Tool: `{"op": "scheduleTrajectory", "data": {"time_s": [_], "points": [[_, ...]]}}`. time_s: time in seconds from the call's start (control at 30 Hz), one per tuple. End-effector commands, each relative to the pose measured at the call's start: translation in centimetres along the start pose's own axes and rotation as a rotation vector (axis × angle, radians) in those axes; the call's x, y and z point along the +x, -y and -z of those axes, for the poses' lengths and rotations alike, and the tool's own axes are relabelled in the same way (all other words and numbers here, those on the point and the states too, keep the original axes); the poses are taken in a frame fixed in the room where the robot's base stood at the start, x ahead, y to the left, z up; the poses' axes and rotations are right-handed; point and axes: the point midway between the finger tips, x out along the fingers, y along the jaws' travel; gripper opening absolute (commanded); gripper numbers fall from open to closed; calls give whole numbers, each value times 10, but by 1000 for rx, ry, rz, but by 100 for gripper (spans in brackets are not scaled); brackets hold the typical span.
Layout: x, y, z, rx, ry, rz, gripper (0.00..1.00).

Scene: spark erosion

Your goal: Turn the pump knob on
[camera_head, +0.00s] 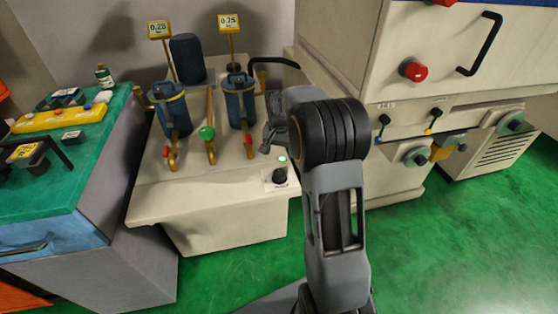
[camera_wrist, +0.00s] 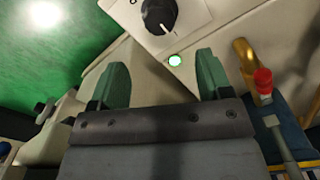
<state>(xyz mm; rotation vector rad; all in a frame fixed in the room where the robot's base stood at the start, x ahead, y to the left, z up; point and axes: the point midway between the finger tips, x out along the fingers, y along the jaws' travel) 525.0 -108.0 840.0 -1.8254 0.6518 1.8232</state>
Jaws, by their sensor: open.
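The pump knob is a round black knob on a white plate, low at the front right corner of the pale unit in the head view (camera_head: 280,176). In the wrist view the knob (camera_wrist: 160,15) is at the top edge, partly cut off, with a white pointer mark. A small green light (camera_wrist: 175,60) glows beside its plate, between the knob and my fingers. My gripper (camera_wrist: 162,74) is open and empty, its two green-tipped fingers apart and short of the knob. In the head view my gripper (camera_head: 270,138) is above the knob, partly hidden by my wrist.
Blue filter canisters (camera_head: 239,104), a green-handled valve (camera_head: 207,133) and red-handled taps stand on the unit left of my gripper. A large pale machine (camera_head: 350,50) with a red button (camera_head: 413,71) stands at right. A green-topped bench (camera_head: 60,190) is at left. Green floor is open in front.

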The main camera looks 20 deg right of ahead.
Motion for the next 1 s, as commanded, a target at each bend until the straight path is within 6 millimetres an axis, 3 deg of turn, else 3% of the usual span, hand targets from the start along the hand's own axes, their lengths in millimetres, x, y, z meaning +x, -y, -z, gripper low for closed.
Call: {"op": "scheduleTrajectory", "data": {"time_s": [0.1, 0.3, 1.0], "points": [[-18, 0, 0, 0, -1, 1, 72], [-32, 0, 0, 0, 0, 0, 72], [-34, 1, 2, -43, -10, 5, 72]]}}
